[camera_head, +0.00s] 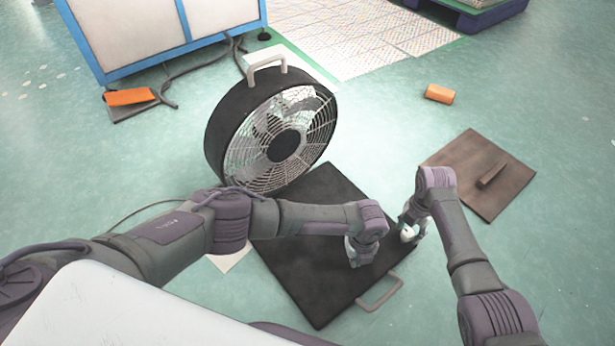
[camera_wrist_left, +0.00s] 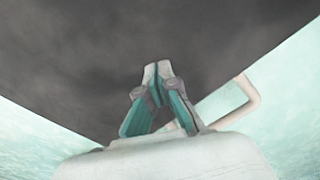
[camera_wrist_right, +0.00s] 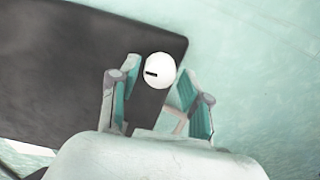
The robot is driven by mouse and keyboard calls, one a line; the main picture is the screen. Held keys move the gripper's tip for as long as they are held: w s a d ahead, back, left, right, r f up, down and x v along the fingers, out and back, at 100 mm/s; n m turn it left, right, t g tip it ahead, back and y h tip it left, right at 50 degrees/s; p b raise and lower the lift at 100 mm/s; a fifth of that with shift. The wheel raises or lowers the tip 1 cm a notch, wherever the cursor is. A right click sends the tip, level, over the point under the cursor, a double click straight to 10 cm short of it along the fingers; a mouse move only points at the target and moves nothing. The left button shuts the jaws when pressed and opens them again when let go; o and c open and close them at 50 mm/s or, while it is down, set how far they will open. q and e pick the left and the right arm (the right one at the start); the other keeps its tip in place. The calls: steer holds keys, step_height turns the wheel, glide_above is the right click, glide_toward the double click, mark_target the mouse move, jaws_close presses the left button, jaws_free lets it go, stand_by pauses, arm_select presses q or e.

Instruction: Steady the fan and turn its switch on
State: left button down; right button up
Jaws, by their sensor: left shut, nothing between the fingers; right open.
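The fan (camera_head: 283,145), a black round drum with a wire grille and a grey top handle, stands upright at upper centre-left in the head view. My left gripper (camera_head: 362,262) is shut and empty over a dark square panel (camera_head: 305,285); its closed fingers (camera_wrist_left: 157,72) show in the left wrist view. My right gripper (camera_wrist_right: 160,82) is open at the panel's right edge. A white round piece with a dark slot (camera_wrist_right: 159,70) lies between or just beyond its fingertips; whether it is the fan's switch, I cannot tell. Neither gripper touches the fan.
The panel has a grey handle (camera_head: 380,293) at its near edge. A brown board (camera_head: 480,160) with a bar lies to the right. An orange block (camera_head: 439,94) and an orange piece (camera_head: 130,97) lie further back. A blue-framed white cabinet (camera_head: 150,30) stands behind.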

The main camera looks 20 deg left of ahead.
mark_target(408, 232)
stand_by(0.4)
steer(key=shift+o, duration=1.4)
steer(key=shift+w+a+r+m, duration=0.1)
steer(key=shift+r+m, duration=0.45)
steer(key=shift+m, duration=0.35)
step_height(408, 232, up, 10)
steer(key=m, duration=1.9)
step_height(408, 232, down, 12)
steer(key=shift+r, duration=0.15)
